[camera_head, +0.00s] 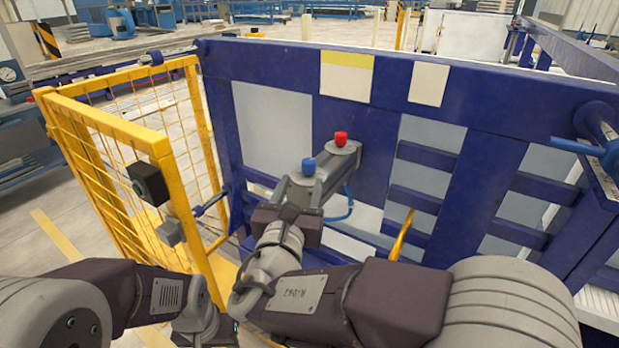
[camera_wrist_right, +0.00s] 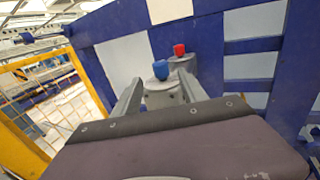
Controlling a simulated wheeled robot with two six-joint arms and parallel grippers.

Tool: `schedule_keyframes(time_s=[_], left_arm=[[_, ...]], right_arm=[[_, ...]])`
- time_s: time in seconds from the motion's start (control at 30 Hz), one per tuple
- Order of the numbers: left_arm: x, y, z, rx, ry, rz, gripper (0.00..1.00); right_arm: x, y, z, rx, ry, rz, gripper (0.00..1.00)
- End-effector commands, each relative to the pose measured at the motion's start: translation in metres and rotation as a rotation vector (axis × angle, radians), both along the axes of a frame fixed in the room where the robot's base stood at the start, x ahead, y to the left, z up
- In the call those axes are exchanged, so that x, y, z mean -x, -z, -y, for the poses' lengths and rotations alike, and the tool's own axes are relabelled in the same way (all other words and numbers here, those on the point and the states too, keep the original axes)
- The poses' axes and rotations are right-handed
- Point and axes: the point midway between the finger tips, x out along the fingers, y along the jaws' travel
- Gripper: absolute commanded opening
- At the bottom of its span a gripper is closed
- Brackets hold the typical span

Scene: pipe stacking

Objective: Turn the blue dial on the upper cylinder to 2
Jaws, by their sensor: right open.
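The blue dial (camera_head: 308,167) stands on top of a grey cylinder housing fixed to the blue frame. It also shows in the right wrist view (camera_wrist_right: 160,69). A red knob (camera_head: 341,139) sits behind it on the same housing, also seen in the right wrist view (camera_wrist_right: 179,50). My right gripper (camera_head: 299,186) is open, its two fingers apart just in front of the blue dial. In the right wrist view the dial shows beyond and between the fingers (camera_wrist_right: 160,92). Contact cannot be told. Dial markings are too small to read. My left arm is low at the left; its fingers are not visible.
A blue frame (camera_head: 480,90) with pale panels stands behind the dial. A yellow mesh gate (camera_head: 110,125) with a black box (camera_head: 149,184) is on the left. A blue hose (camera_head: 345,207) curves beside the cylinder. Open floor (camera_head: 40,225) shows at far left.

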Motion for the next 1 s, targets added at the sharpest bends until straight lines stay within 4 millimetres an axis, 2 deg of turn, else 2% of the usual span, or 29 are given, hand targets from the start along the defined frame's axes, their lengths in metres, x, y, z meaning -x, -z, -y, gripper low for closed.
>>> schedule_keyframes(time_s=[0.07,0.3,0.43,0.6,0.8,0.83,1.0], left_arm=[[0.000,-0.002,0.000,0.000,0.000,0.000,0.47],[0.000,-0.004,0.000,0.000,0.000,0.000,0.47],[0.000,-0.005,0.000,0.000,0.000,0.000,0.47],[0.000,-0.006,0.000,0.000,0.000,0.000,0.47],[0.000,-0.005,0.000,0.000,0.000,0.000,0.47],[0.000,-0.005,0.000,0.000,0.000,0.000,0.47],[0.000,-0.005,0.000,0.000,0.000,0.000,0.47]], right_arm=[[-0.007,-0.001,0.003,0.000,0.005,-0.001,0.50],[-0.055,-0.001,0.014,0.001,0.008,-0.002,0.50],[-0.076,-0.001,0.019,0.000,0.007,-0.002,0.50],[-0.088,-0.001,0.021,-0.001,0.004,-0.002,0.50],[-0.088,-0.001,0.021,-0.001,0.003,-0.002,0.50],[-0.088,-0.001,0.021,-0.001,0.003,-0.002,0.47],[-0.088,-0.001,0.021,-0.001,0.003,-0.002,0.00]])
